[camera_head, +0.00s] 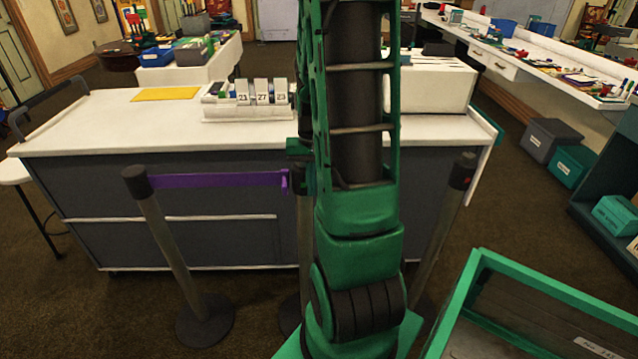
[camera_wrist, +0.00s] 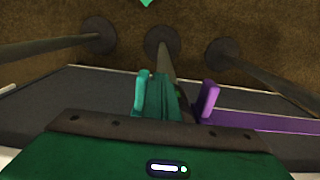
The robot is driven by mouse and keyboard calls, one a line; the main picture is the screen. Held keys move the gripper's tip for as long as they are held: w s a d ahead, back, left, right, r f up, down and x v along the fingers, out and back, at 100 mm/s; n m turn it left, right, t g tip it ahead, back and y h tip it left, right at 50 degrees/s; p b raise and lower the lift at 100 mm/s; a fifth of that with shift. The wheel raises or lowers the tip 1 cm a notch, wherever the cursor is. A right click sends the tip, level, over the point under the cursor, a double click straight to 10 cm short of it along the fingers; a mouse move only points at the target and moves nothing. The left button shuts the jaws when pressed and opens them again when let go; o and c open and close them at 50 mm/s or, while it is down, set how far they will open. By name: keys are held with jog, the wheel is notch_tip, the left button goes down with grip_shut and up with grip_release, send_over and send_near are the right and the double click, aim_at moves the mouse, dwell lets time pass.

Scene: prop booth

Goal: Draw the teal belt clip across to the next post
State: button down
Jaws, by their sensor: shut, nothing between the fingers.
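The teal belt clip (camera_wrist: 141,93) is an upright light-teal tab in the wrist view, at the middle post (camera_wrist: 168,65). My gripper (camera_wrist: 167,100) is shut and empty, close beside the clip; I cannot tell if they touch. On the other side is a purple clip (camera_wrist: 209,100), the end of a purple belt (camera_head: 218,180) stretched from the left post (camera_head: 165,225) to the middle post. The right post (camera_head: 440,215) stands apart, with a dark head (camera_head: 463,170). My arm covers much of the middle post in the head view.
A white-topped counter (camera_head: 120,125) stands behind the posts, with number blocks (camera_head: 262,92) and a yellow sheet (camera_head: 165,94). A green-framed bin (camera_head: 540,285) is at the front right. Bins (camera_head: 552,140) lie on the floor at the right.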

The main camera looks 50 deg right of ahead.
dwell(0.3)
jog(key=s+d, duration=2.5)
jog(key=s, duration=0.4)
dwell(1.5)
jog(key=shift+w+a, duration=0.45)
notch_tip(320, 180, up, 8)
dwell(1.1)
